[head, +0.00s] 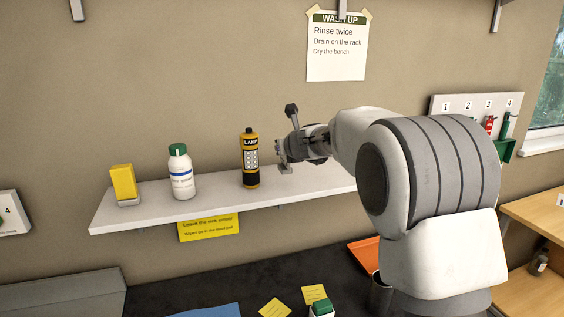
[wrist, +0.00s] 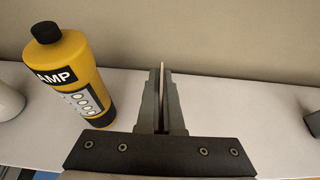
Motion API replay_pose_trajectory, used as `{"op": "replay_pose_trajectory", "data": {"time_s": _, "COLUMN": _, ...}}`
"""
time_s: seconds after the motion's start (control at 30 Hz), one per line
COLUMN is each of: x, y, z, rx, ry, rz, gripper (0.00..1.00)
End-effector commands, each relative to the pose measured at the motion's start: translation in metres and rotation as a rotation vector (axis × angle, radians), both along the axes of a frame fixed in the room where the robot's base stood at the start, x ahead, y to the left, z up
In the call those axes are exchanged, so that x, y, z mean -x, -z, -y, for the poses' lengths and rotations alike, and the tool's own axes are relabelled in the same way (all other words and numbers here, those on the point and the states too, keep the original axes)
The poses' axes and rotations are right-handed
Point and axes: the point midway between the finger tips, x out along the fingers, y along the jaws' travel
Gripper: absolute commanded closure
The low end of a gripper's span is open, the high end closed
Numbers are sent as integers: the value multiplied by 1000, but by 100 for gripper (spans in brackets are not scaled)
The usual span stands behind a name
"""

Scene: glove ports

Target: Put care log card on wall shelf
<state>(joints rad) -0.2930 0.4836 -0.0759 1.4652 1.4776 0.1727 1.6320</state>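My gripper (head: 284,158) is over the right part of the wall shelf (head: 215,198), just right of the yellow LAMP bottle. In the wrist view, my gripper (wrist: 162,88) has its two fingers close together on a thin pale sliver, which looks like the care log card (wrist: 162,70) seen edge-on. Its face and writing cannot be seen. In the head view I cannot make out the card. The wrist view shows the white shelf (wrist: 235,115) beneath the fingers and the wall beyond. Whether the card touches the shelf is unclear.
The yellow LAMP bottle (head: 250,160) stands close to the left of my gripper; it also shows in the wrist view (wrist: 72,75). A white bottle (head: 181,172) and a yellow block (head: 123,184) stand farther left. Shelf room right of the fingers is clear up to a dark object (wrist: 312,120).

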Motion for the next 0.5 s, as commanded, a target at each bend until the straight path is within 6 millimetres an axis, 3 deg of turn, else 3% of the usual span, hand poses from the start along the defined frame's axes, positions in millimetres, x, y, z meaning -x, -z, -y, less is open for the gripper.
{"op": "replay_pose_trajectory", "data": {"time_s": 0.3, "x": -1, "y": 35, "z": 0, "rx": 0, "ry": 1, "rz": 0, "gripper": 100}}
{"op": "replay_pose_trajectory", "data": {"time_s": 0.5, "x": -1, "y": 41, "z": 0, "rx": -1, "ry": 1, "rz": 1, "gripper": 100}}
